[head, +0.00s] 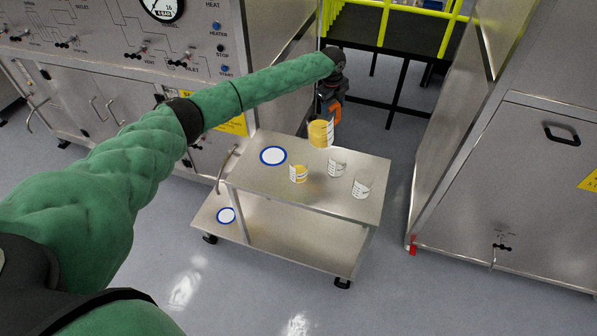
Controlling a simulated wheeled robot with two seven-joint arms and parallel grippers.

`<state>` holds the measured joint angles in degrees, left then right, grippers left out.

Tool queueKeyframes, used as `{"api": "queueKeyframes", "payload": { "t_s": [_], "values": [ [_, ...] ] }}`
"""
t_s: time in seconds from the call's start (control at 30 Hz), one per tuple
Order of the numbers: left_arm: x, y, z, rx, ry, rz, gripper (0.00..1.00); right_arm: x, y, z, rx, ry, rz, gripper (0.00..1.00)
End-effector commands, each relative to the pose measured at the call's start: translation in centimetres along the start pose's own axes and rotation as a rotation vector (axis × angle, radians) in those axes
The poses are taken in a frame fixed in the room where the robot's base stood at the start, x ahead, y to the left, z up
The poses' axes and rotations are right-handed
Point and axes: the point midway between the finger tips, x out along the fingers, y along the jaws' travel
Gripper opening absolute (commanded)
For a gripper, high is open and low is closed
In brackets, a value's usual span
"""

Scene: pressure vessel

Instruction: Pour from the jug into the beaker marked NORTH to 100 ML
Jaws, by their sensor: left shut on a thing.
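My left gripper (331,110), dark with orange parts, is shut on the jug (320,133), which holds yellow liquid. The jug is above the far part of the steel cart's top and looks roughly upright. Below it stand three clear beakers with white labels. The left beaker (299,174) holds yellow liquid. The middle beaker (337,168) and the right beaker (362,187) look empty. The labels are too small to read, so I cannot tell which beaker is marked NORTH. My right gripper is not in view.
The steel cart (270,195) has a blue-rimmed white disc (273,156) on top and another disc (226,215) on its lower shelf. A control panel cabinet (120,60) stands left, a steel cabinet (520,180) right. The cart's near top is clear.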

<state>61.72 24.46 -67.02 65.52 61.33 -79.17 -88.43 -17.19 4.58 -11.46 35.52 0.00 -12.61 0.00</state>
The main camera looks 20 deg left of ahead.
Motion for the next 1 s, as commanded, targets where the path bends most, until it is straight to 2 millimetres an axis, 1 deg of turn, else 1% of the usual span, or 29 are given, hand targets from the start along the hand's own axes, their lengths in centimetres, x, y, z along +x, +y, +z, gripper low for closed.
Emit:
{"api": "queueKeyframes", "payload": {
  "t_s": [0.03, 0.2, 0.3, 0.57, 0.67, 1.0],
  "values": [
    [0.5, -0.5, 0.0, -0.003, 0.003, 0.030, 0.22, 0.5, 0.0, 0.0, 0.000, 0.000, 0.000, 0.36],
    [1.3, -1.4, 0.1, -0.008, 0.015, 0.128, 0.22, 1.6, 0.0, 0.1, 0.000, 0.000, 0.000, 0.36],
    [1.3, -1.6, 0.1, -0.007, 0.019, 0.158, 0.22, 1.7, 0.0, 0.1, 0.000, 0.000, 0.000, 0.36],
    [1.1, -1.6, 0.2, -0.007, 0.018, 0.158, 0.22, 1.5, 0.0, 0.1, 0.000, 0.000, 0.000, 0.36],
    [0.7, -1.7, 0.2, -0.007, 0.018, 0.157, 0.22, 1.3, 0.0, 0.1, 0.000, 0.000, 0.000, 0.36],
    [-1.7, -2.0, 0.3, -0.008, 0.018, 0.156, 0.22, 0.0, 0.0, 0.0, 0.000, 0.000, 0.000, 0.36]
  ]
}}
